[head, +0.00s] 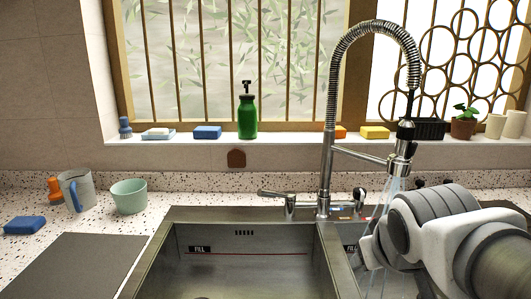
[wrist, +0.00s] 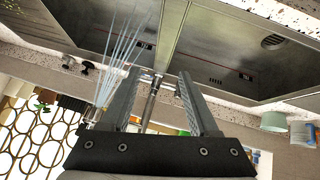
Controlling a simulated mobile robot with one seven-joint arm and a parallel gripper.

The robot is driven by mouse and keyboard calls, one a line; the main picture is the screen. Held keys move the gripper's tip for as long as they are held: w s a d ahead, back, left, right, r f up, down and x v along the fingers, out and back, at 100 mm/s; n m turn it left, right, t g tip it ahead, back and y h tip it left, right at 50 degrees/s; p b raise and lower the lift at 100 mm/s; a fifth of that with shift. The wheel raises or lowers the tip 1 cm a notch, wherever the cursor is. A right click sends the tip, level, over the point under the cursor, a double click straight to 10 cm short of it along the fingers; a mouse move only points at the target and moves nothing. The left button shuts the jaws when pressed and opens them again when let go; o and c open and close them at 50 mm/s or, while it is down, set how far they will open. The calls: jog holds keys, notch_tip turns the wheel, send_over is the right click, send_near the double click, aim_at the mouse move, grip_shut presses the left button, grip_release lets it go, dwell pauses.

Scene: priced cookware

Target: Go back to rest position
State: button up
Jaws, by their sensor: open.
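My gripper (wrist: 158,85) shows in the wrist view with its two dark fingers spread apart and nothing between them. That view is turned upside down, with the sink basins (wrist: 215,50) at the top. In the head view my arm comes in from the lower right, and the gripper end (head: 370,250) hangs over the right side of the steel sink (head: 170,240), partly hidden by my wrist. The tall coiled faucet (head: 327,130) stands behind the sink, and water runs from its spray head (head: 403,145) close to my gripper.
The sill holds a green bottle (head: 247,115), sponges and a potted plant (head: 464,125).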

jog(key=s+a+f+m+g+y+p, duration=0.15)
jog(key=s+a, duration=0.25)
jog(key=s, duration=0.5)
notch_tip(320, 180, up, 8)
jog(key=p, duration=0.8)
jog(key=shift+d+g, duration=0.15)
jog(key=shift+g, duration=0.3)
jog(key=shift+f, duration=0.1)
jog(key=shift+c, duration=0.9)
